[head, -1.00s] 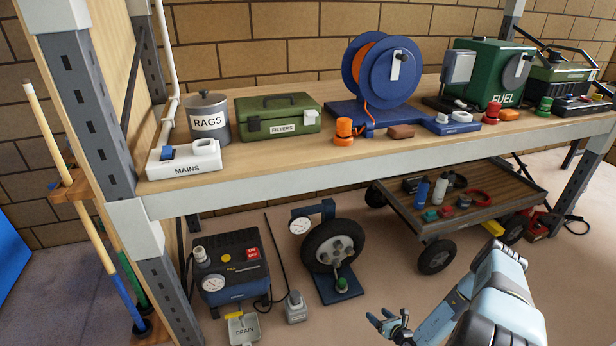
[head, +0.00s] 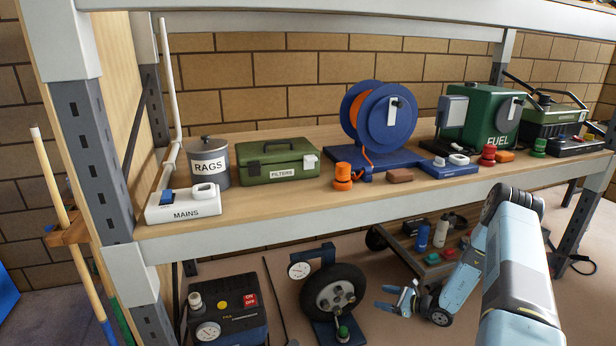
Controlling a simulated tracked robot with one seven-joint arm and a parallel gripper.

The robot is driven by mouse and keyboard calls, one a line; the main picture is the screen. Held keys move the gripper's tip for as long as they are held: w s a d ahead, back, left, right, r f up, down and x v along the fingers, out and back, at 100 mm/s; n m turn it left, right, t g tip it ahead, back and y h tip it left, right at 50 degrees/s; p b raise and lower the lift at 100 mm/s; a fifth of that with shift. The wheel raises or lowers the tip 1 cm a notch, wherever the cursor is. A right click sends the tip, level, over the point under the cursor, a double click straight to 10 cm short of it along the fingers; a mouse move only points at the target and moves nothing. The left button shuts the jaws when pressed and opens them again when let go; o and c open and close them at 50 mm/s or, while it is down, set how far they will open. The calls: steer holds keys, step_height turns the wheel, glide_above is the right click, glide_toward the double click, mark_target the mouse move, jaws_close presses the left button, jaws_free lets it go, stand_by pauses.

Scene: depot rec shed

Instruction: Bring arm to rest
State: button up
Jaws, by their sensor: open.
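My arm (head: 515,260) rises from the bottom right of the head view and bends at an elbow just in front of the shelf's front edge. The forearm slopes down and left to my gripper (head: 388,299). The gripper is open and empty, its fingers pointing left. It hangs in front of and below the shelf, right of the wheel (head: 334,291) on its stand, and appears apart from it. The arm hides part of the low cart (head: 432,266) and its load.
The shelf (head: 300,216) holds a MAINS switch (head: 183,207), RAGS can (head: 208,166), FILTERS box (head: 278,166), blue hose reel (head: 388,122) and green FUEL unit (head: 490,112). Below stand a compressor (head: 225,308) and the cart. A grey post (head: 100,150) bounds the left.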

steer(key=a+r+n+g, duration=0.2)
steer(key=r+n+g, duration=0.15)
steer(key=r, duration=0.75)
steer(key=a+r+n+g, duration=0.2)
steer(key=r+n, duration=0.3)
steer(key=r, duration=0.6)
steer(key=s+a+r+n+g+h, duration=0.1)
steer(key=s+a+r+n+h, duration=0.2)
steer(key=r, duration=0.6)
steer(key=s+a+r+n+g, duration=0.1)
steer(key=s+r+n, duration=0.2)
steer(key=s+r, duration=0.45)
steer(key=s+a+r+n+h, duration=0.1)
steer(key=s+r+n+h, duration=0.4)
steer(key=s+r, duration=0.85)
steer(key=s+d+r+n+t+h, duration=0.2)
steer(key=s+r, duration=0.2)
steer(key=s, duration=0.3)
steer(key=s+d+r+n+t+h, duration=0.1)
steer(key=s+r+n+t+h, duration=0.1)
steer(key=s+r, duration=0.2)
steer(key=s, duration=0.3)
steer(key=shift+s+d+r+t, duration=0.35)
steer(key=shift+s+r, duration=0.05)
